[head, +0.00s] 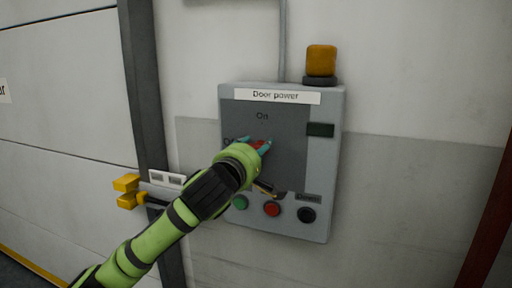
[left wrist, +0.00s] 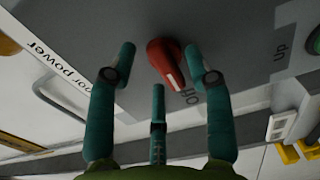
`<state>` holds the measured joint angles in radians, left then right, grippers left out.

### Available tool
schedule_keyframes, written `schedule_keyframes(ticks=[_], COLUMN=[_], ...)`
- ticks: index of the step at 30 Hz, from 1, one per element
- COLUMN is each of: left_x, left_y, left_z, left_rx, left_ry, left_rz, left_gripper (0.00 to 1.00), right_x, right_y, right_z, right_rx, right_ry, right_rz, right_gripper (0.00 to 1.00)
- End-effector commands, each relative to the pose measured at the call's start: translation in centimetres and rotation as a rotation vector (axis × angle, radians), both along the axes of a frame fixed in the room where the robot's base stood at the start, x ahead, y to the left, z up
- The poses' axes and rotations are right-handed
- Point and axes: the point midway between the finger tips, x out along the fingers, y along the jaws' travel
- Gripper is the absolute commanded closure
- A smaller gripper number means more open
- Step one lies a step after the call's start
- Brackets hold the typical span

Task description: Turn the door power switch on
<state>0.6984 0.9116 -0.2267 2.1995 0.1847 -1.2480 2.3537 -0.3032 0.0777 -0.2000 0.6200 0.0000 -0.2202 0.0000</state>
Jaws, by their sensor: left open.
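The door power box (head: 335,180) is a grey wall panel labelled "Door power". Its switch is a red rotary knob (head: 258,144), mostly hidden behind my left gripper (head: 256,141) in the head view. "On" is printed above the knob and a partly covered "Off" to its left. In the left wrist view the red knob (left wrist: 162,58) shows a white mark pointing at "Off". My left gripper (left wrist: 160,52) is open, its teal fingers apart on both sides of the knob. Whether the right-hand finger touches it, I cannot tell. My right gripper is out of view.
Below the knob are a green button (head: 240,202), a red button (head: 272,209) and a black button (head: 307,215). An amber lamp (head: 321,61) sits on top of the box. Yellow parts (head: 127,190) stick out at the door frame (head: 145,90), left of the box.

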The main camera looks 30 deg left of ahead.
Motion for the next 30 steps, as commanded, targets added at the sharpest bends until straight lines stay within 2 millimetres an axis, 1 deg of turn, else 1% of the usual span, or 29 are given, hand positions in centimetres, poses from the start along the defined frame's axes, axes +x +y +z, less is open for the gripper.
schedule_keyframes(ticks=[5,6,8,9,10,22,26,30], left_x=[0.02,0.02,0.02,0.01,0.01,0.04,0.06,0.08], left_y=[-0.01,-0.01,-0.01,-0.01,-0.01,-0.08,-0.12,-0.17], left_z=[-0.04,-0.05,-0.05,-0.05,-0.05,-0.12,-0.14,-0.13], left_rx=[0.000,0.000,0.000,0.000,0.000,0.028,0.080,0.172], left_ry=[0.000,0.000,0.000,0.000,0.000,0.009,0.022,0.045], left_rz=[0.000,0.000,0.000,0.000,0.000,-0.002,-0.002,-0.002], left_gripper=[0.48,0.52,0.76,0.92,1.00,1.00,1.00,1.00], right_x=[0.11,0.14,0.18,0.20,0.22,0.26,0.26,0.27], right_y=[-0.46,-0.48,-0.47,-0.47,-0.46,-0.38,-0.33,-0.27], right_z=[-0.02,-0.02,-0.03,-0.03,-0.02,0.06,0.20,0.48], right_rx=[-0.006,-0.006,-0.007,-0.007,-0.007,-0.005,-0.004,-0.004], right_ry=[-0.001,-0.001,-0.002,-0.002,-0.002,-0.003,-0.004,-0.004], right_rz=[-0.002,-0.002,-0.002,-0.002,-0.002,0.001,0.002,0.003], right_gripper=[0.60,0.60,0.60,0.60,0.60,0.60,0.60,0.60])
